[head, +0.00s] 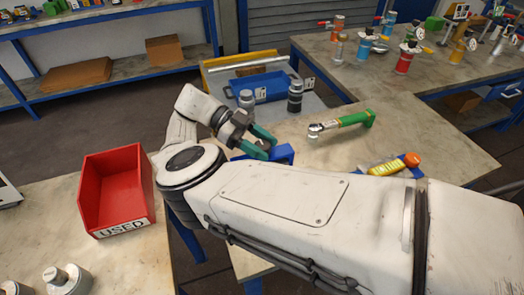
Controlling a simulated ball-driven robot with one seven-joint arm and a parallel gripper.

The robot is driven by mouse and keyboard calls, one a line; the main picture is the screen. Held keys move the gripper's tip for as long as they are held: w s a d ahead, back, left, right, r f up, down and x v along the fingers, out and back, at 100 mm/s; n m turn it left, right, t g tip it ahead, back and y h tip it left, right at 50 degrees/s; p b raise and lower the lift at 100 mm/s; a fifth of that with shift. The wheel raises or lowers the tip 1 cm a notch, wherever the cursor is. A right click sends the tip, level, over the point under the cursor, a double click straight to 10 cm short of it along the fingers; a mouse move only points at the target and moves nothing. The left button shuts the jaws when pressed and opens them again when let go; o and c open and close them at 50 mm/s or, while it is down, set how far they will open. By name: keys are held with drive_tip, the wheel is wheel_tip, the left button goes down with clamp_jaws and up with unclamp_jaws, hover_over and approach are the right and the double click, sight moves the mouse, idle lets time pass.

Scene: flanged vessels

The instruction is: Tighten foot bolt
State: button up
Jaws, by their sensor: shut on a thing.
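My gripper (262,146), with teal fingers, is near the middle of the head view, over the left part of the worktable. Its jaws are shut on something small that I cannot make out. A blue block or stand (282,153) shows just beyond and below the fingers, partly hidden by my arm. Whether they touch is unclear. A green-handled tool with a metal head (343,123) lies on the worktable (415,140), right of the gripper. I cannot pick out a foot bolt in this view; my arm covers much of the table's front.
A red bin marked USED (118,188) stands on the left bench. An orange-yellow tool (395,163) lies on the right near my arm. A grey cylinder (246,99) and a dark cylinder (295,96) stand by a blue tray (270,87). Several coloured vessels crowd the back right.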

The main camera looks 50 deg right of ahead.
drive_tip(key=shift+s+f, duration=0.15)
drive_tip(key=shift+f, duration=0.05)
idle(0.3)
drive_tip(key=o, duration=1)
drive_tip(key=shift+r, duration=0.1)
drive_tip(key=shift+r, duration=0.1)
